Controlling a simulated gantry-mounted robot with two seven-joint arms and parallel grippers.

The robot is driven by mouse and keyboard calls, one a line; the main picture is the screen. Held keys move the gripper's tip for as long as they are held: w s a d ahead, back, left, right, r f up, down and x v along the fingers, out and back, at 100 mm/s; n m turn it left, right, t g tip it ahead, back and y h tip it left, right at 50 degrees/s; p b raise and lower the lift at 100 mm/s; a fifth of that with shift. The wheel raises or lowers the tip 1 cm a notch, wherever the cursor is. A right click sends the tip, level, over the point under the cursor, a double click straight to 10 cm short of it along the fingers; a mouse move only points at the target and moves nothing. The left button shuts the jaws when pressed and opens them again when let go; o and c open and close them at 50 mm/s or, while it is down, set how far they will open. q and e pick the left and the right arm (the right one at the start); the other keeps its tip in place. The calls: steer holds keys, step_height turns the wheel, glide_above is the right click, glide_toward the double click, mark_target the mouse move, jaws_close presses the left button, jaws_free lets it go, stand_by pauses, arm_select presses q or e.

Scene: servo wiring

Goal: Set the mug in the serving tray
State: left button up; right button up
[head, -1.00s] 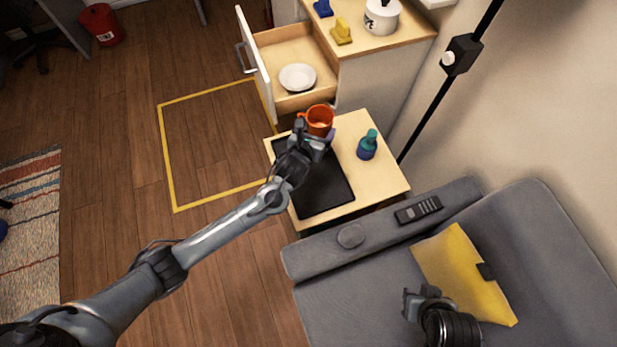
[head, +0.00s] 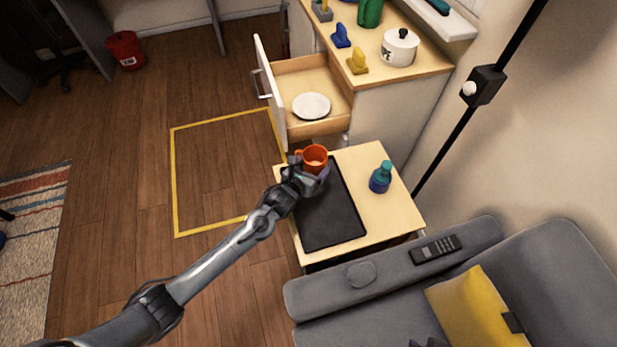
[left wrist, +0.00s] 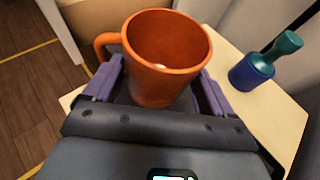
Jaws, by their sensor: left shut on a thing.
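The orange mug (head: 314,157) is upright at the far end of the small wooden table in the head view. My left gripper (head: 308,173) is shut on it, and the left wrist view shows the mug (left wrist: 165,65) between the two purple fingers, its handle to the left. The black serving tray (head: 333,220) lies flat on the table. The mug and gripper cover its far end, so I cannot tell whether the mug touches it. The visible part of the tray is empty. Only a dark tip of my right gripper (head: 428,343) shows at the bottom edge.
Beyond is an open drawer (head: 333,115) holding a white plate (head: 311,106). A grey sofa (head: 390,270) borders the table's near side, and a black pole (head: 443,155) stands at its right.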

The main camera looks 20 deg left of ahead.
arm_select(q)
steer(key=shift+s+a+f, duration=0.1)
steer(key=shift+a+f, duration=0.15)
steer(key=shift+a, duration=0.15)
step_height(320, 180, down, 4)
steer(key=shift+r+b, duration=0.25)
steer(key=shift+b, duration=0.8)
steer(key=shift+f, duration=0.25)
steer(key=shift+f, duration=0.15)
steer(key=o, duration=1.1)
